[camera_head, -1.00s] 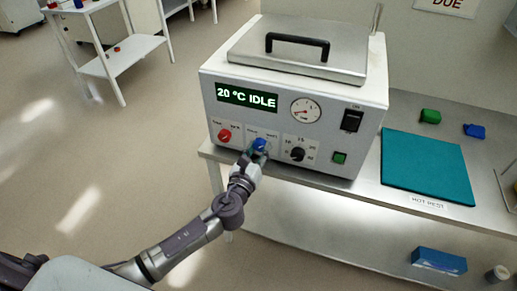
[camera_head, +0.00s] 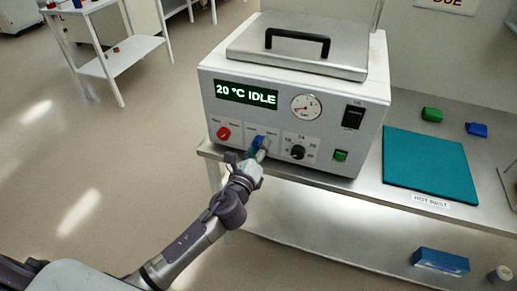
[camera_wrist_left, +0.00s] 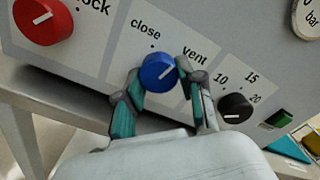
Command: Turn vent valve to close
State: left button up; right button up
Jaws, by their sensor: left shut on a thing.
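The vent valve is a blue round knob (camera_head: 258,142) on the lower front of a white vacuum oven (camera_head: 226,118). The wrist view shows this blue knob (camera_wrist_left: 158,72) between the labels "close" and "vent", its white pointer line slanting up and right toward "vent". My left gripper (camera_head: 255,155) reaches it from the front and below. In the wrist view the teal-padded fingers of my left gripper (camera_wrist_left: 162,95) are on either side of the knob, shut on it. My right gripper is not in view.
A red knob (camera_wrist_left: 42,20) is left of the valve and a black dial (camera_wrist_left: 235,107) right of it. The display (camera_head: 246,95) reads "20 °C IDLE". A teal mat (camera_head: 430,166) lies on the bench, right of the oven, with green and blue blocks behind it.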

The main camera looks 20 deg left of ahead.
pick_arm(q)
jog(key=n, duration=1.2)
jog(key=shift+r, duration=0.15)
dwell(0.4)
jog(key=o, duration=1.1)
jog(key=shift+o, duration=0.2)
jog(key=shift+s, duration=0.1)
jog(key=s, duration=1.2)
jog(key=shift+a, duration=0.2)
jog(key=shift+w, duration=0.1)
